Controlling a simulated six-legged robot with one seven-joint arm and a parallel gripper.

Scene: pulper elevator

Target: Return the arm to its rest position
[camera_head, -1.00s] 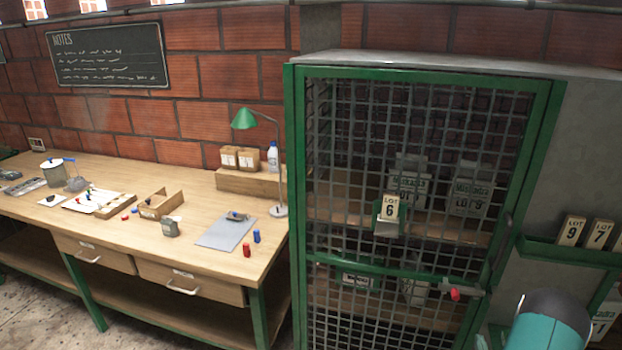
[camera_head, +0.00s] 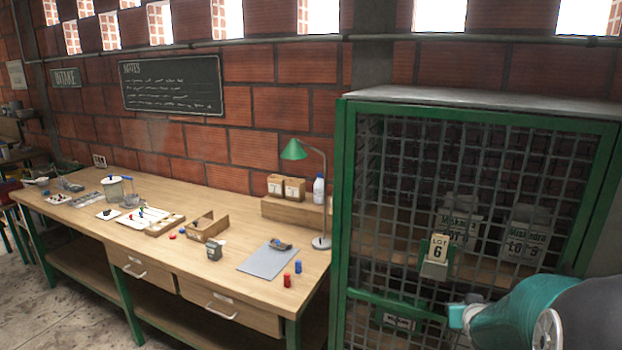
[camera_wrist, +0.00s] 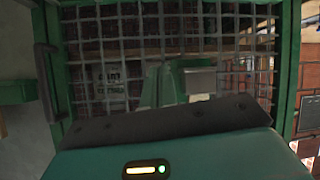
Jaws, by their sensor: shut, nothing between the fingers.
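My arm (camera_head: 520,315) shows as a teal and grey link at the lower right of the head view, in front of the cabinet's right part. Its bent shape runs out of the picture at the right edge. In the wrist view my gripper (camera_wrist: 161,84) faces the mesh cabinet door. Its narrow fingers are together, with nothing seen between them. My teal wrist housing with a dark edge and a small lit bar fills the lower part of that view.
Lot bags (camera_head: 459,220) stand behind the mesh. A long wooden workbench (camera_head: 225,262) with a green lamp (camera_head: 294,150) stands at the left.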

